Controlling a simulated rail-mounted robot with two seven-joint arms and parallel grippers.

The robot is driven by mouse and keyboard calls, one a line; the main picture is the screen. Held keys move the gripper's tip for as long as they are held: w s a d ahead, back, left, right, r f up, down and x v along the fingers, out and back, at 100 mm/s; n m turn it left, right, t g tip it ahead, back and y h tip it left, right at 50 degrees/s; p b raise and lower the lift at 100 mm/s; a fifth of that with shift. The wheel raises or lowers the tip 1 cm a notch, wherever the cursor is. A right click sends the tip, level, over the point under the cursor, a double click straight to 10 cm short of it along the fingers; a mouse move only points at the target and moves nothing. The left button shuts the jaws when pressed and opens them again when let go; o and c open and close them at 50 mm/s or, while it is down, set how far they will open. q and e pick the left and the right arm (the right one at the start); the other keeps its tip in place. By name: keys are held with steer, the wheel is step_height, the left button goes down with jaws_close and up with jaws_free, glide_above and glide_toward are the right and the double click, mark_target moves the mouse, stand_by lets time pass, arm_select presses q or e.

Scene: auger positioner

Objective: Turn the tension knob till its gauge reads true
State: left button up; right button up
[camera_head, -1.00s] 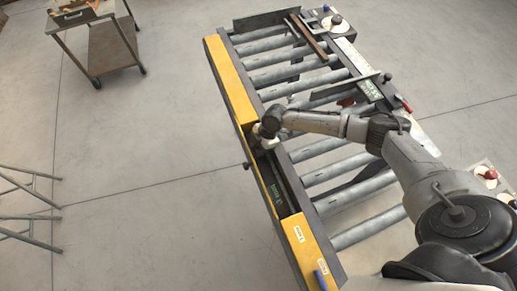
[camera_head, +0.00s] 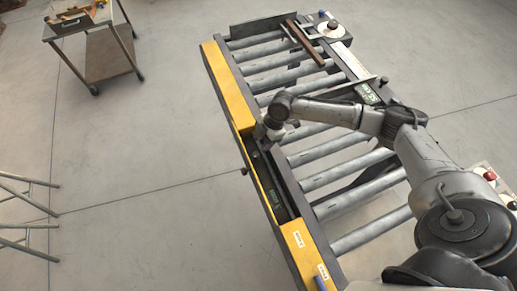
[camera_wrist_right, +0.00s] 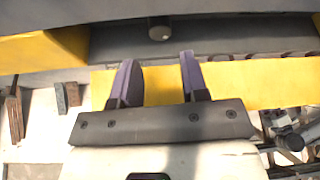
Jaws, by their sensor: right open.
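My right gripper (camera_head: 262,136) is over the gap in the yellow guard along the conveyor's left side. In the right wrist view its two purple-grey fingers (camera_wrist_right: 157,68) are apart with nothing between them. A small round grey knob (camera_wrist_right: 159,33) shows on a dark surface just beyond the fingertips, apart from them. I cannot tell whether it is the tension knob. A small dark knob (camera_head: 244,171) sticks out from the guard's outer side in the head view. A green gauge-like strip (camera_head: 275,198) lies in the dark channel; its reading is too small. My left gripper is out of view.
The roller conveyor (camera_head: 340,172) fills the middle, with a brown bar (camera_head: 305,43) across its far rollers. A trolley (camera_head: 112,55) stands far left, and metal stands (camera_head: 25,225) near left. The floor between is clear.

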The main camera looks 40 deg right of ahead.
steer(key=v, duration=0.6)
steer(key=shift+r, duration=0.35)
steer(key=shift+d, duration=0.15)
